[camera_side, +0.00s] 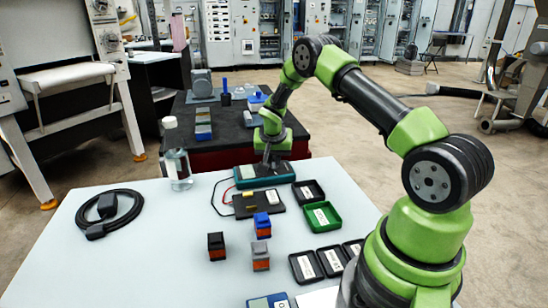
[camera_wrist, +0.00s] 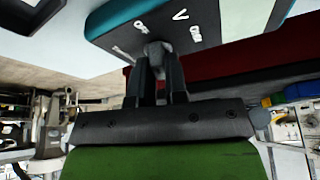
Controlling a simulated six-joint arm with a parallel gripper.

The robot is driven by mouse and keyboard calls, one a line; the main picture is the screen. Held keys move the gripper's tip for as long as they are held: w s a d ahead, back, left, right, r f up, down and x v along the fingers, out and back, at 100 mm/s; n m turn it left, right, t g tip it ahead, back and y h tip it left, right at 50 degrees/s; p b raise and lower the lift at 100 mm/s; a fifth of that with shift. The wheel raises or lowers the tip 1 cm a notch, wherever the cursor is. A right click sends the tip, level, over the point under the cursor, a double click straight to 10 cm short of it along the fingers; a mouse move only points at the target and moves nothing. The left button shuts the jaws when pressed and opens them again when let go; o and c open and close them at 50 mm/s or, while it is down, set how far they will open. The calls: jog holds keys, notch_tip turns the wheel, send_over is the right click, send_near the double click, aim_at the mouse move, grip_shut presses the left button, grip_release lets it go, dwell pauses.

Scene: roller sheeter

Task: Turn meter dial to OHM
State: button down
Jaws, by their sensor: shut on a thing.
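The meter (camera_side: 258,181) is a teal-edged box with a dark face near the far edge of the light table. In the wrist view its dark face (camera_wrist: 215,25) fills the top, with white marks that look like Off, V and Ohm. A grey dial knob (camera_wrist: 158,48) sits below these marks. My gripper (camera_side: 268,160) reaches down to the meter from above. In the wrist view its two dark fingers (camera_wrist: 159,72) are shut on the knob, one on each side. The fingers partly hide the knob, and I cannot tell which mark it points to.
A dark tray (camera_side: 240,209) with small parts and a green tray (camera_side: 321,217) lie near the meter. Red and black leads curl left of it. A clear bottle (camera_side: 177,165), a coiled black cable (camera_side: 110,208) and several small blocks stand on the table. The table's left front is clear.

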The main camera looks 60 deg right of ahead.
jog(key=m+g, duration=0.1)
jog(key=m, duration=0.2)
jog(key=m+g, duration=0.1)
jog(key=m, duration=0.2)
jog(key=shift+w+m+h, duration=0.1)
jog(key=shift+m+h, duration=0.2)
jog(key=shift+h, duration=0.1)
jog(key=m+g, duration=0.1)
jog(key=m, duration=0.2)
jog(key=m+g+y, duration=0.1)
jog(key=m, duration=0.2)
jog(key=shift+w+g, duration=0.1)
jog(key=shift+g, duration=0.2)
jog(key=shift+m, duration=0.3)
jog(key=c, duration=1.1)
grip_release()
jog(key=shift+c, duration=0.2)
jog(key=v, duration=0.7)
jog(key=shift+r, duration=0.25)
jog(key=shift+w+a, duration=0.1)
jog(key=shift+a, duration=0.05)
